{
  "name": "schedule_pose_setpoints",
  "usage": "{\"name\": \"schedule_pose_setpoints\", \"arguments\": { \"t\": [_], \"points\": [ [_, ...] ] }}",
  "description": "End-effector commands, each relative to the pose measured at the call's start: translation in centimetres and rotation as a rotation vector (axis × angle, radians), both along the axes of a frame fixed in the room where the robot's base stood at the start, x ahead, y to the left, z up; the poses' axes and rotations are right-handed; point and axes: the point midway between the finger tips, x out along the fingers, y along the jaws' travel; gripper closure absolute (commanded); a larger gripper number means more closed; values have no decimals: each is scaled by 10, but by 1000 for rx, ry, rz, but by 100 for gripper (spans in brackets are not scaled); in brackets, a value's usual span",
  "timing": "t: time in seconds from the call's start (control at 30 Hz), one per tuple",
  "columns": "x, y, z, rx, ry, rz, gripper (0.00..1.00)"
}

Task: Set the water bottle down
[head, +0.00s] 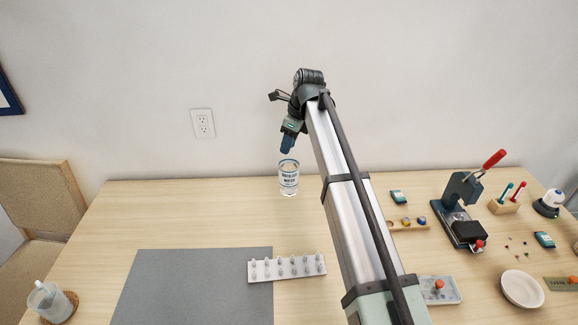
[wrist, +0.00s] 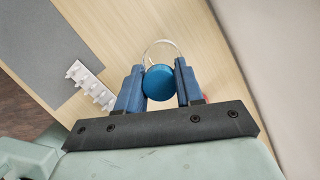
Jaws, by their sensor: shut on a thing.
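The water bottle (head: 289,178) is a clear, upright bottle with a white and blue label, near the back edge of the table (head: 200,215) in the head view. My gripper (head: 287,150) is above it, pointing down. In the wrist view the bottle's round blue cap (wrist: 158,83) sits between the two blue fingers of my gripper (wrist: 160,85), which are shut on it. The clear rim of the bottle's body shows just beyond the cap. I cannot tell whether the bottle's base touches the table or hangs slightly above it.
A white rack of small pegs (head: 287,267) lies partly on a grey mat (head: 190,285) in front. A press with a red handle (head: 461,210), a pen block (head: 505,204) and a white dish (head: 522,289) stand at right. The table left of the bottle is clear.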

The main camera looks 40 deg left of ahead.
Motion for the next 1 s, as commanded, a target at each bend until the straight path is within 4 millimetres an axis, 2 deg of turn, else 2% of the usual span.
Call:
{"name": "schedule_pose_setpoints", "arguments": {
  "t": [0.1,0.33,0.53,0.97,1.0],
  "points": [
    [0,-1,-19,0,1,0,100],
    [0,0,-34,0,0,0,100],
    [0,0,-58,0,0,-1,100],
    [0,0,-65,0,0,-1,100],
    [0,0,-64,0,0,-1,60]
  ]
}}
